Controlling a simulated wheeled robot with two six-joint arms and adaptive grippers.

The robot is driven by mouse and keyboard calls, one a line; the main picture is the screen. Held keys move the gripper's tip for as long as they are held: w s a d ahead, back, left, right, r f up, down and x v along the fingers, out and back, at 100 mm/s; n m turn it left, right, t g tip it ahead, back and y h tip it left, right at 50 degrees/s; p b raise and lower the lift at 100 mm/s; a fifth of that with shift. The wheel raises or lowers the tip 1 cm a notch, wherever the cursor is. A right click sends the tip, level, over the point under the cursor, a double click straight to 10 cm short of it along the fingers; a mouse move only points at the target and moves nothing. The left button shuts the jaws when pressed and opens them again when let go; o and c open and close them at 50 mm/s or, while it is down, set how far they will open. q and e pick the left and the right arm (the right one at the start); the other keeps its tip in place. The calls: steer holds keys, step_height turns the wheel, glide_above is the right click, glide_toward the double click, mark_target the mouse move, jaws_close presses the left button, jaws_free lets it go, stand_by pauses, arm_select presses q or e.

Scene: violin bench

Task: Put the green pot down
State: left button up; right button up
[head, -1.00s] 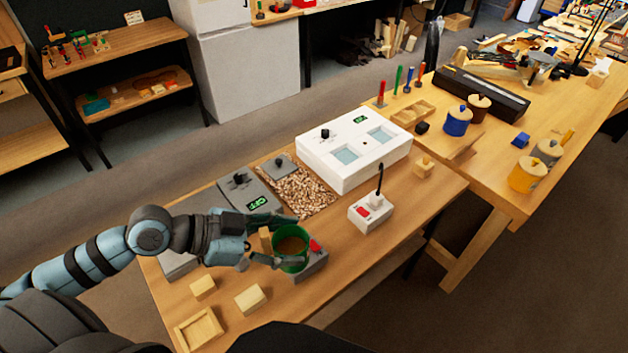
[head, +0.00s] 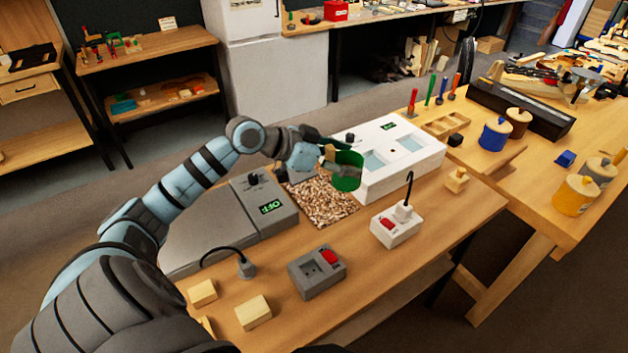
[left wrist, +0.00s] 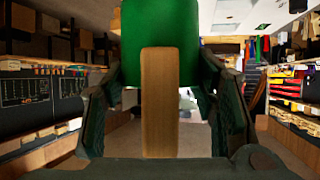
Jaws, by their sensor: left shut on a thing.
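The green pot (head: 347,171) is held up by my left gripper (head: 328,158), above the far part of the bench between the cork-like chip mat (head: 322,203) and the white box (head: 405,165). In the left wrist view the pot (left wrist: 160,45) stands beyond its wooden handle (left wrist: 160,105), which lies between the two fingers (left wrist: 158,110). The gripper is shut on this handle. The pot's contents are hidden from this side. My right gripper is not in view.
A grey unit with a green OFF display (head: 270,207) stands left of the mat. A grey switch box (head: 317,272), a white switch box (head: 396,226) and wooden blocks (head: 253,311) stand nearer. Bare bench lies between them. Blue (head: 495,134) and yellow (head: 575,195) pots stand on the right bench.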

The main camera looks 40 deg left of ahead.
arm_select(q)
steer(key=w+a+r+n+t+y+b, duration=0.1)
steer(key=w+a+n+b, duration=0.1)
steer(key=w+a, duration=0.15)
steer(key=w+a+r+n+y+b, duration=0.1)
steer(key=w+a+r+y+b, duration=0.15)
steer(key=a, duration=0.25)
steer(key=b, duration=0.5)
glide_above(324, 203)
steer(key=shift+h, duration=0.35)
step_height(324, 203, down, 20)
steer(key=shift+w+f, duration=0.1)
steer(key=shift+f, duration=0.05)
steer(key=shift+a+p, duration=0.1)
steer(key=shift+p, duration=0.2)
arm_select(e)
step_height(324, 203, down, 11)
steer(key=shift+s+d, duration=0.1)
arm_select(q)
steer(key=o, duration=1.2)
